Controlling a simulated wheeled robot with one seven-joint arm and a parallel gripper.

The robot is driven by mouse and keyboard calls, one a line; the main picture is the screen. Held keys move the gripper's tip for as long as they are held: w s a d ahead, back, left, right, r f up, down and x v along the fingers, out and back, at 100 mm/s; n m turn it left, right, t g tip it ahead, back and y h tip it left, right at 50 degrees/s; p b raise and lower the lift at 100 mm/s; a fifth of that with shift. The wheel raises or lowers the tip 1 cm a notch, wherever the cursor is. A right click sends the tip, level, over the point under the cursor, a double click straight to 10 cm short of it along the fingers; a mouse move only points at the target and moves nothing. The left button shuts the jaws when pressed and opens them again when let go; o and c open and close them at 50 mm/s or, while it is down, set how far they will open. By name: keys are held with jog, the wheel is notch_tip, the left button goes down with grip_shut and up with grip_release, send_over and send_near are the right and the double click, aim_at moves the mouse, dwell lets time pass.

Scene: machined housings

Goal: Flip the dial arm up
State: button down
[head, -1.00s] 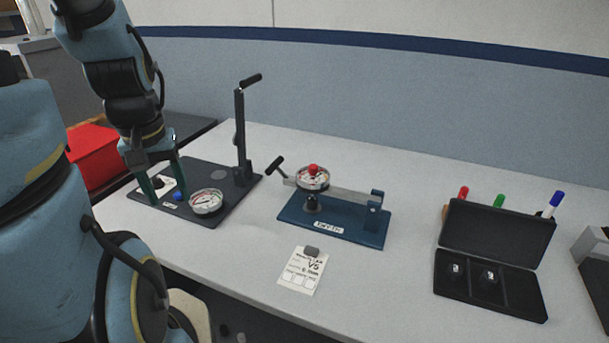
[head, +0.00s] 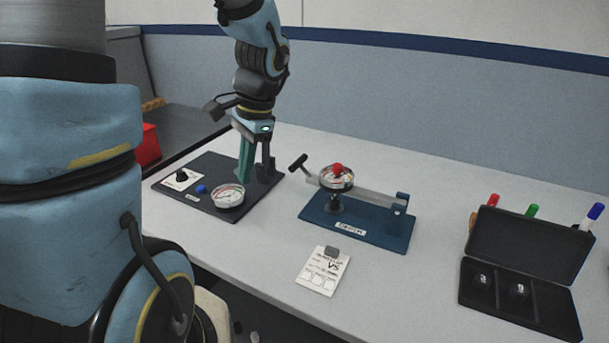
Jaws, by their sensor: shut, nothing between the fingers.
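The dial arm (head: 375,196) is a grey bar lying roughly level over a blue base (head: 345,222). It is hinged at a blue post (head: 400,203) on the right. A round dial gauge with a red knob (head: 338,171) sits on it, and a black handle (head: 298,162) sticks out at its left end. My gripper (head: 243,180) is shut and empty, with green fingers pointing down. It is to the left of the dial arm, apart from it, over the dark plate's back right part.
The dark plate (head: 205,203) holds a second dial gauge (head: 228,196) and a blue knob (head: 201,189). My arm hides most of its upright post. A paper card (head: 318,275) lies in front. An open black case (head: 530,240) and markers stand right. The table between is clear.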

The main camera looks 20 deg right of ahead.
jog(key=w+d+m+t+y, duration=0.1)
jog(key=d+m+y, duration=0.1)
jog(key=d+m, duration=0.45)
jog(key=r+m+t+y+b, duration=0.1)
jog(key=r+m+t+b, duration=0.1)
jog(key=m+t, duration=0.35)
send_over(328, 177)
jog(key=shift+w+a+f+m+g, duration=0.15)
jog(key=shift+a+m+g, duration=0.4)
jog(key=shift+g, duration=0.3)
jog(key=shift+d+r+m, duration=0.25)
jog(key=shift+d+m, duration=0.1)
jog(key=shift+d, duration=0.3)
jog(key=shift+f, duration=0.1)
jog(key=p+x, duration=0.2)
jog(key=x, duration=0.8)
jog(key=shift+a+r, duration=0.15)
jog(key=shift+r, duration=0.2)
